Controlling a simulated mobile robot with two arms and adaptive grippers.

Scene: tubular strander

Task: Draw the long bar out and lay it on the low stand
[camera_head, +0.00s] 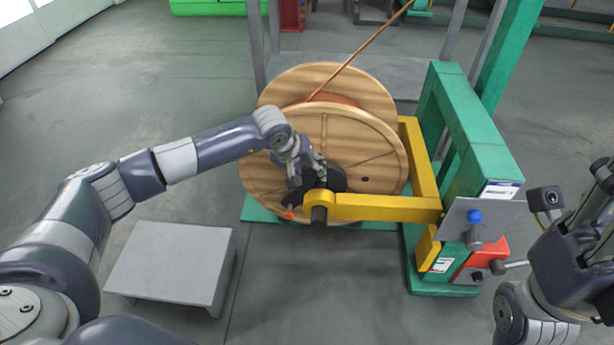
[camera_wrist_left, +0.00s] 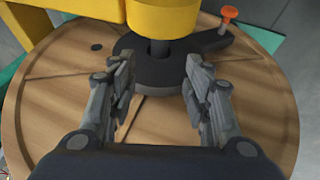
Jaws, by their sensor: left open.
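The long bar is mostly hidden; a short dark length of it (camera_wrist_left: 159,50) shows between the yellow arm and the black hub in the left wrist view. The low stand (camera_head: 172,258) is grey, flat-topped and bare, at the lower left. My left gripper (camera_head: 304,190) is at the reel's black hub beside the boss. In the left wrist view its fingers (camera_wrist_left: 159,66) are apart, with nothing held. My right gripper (camera_head: 598,215) is at the right edge, partly cut off; its jaw opening is unclear.
The wooden reel (camera_head: 370,150) stands on a green base, held by the yellow arm (camera_head: 385,208) from the green frame (camera_head: 465,130). An orange knob (camera_wrist_left: 229,13) tips the hub's black lever. A copper strand rises from the reel. Floor between stand and frame is clear.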

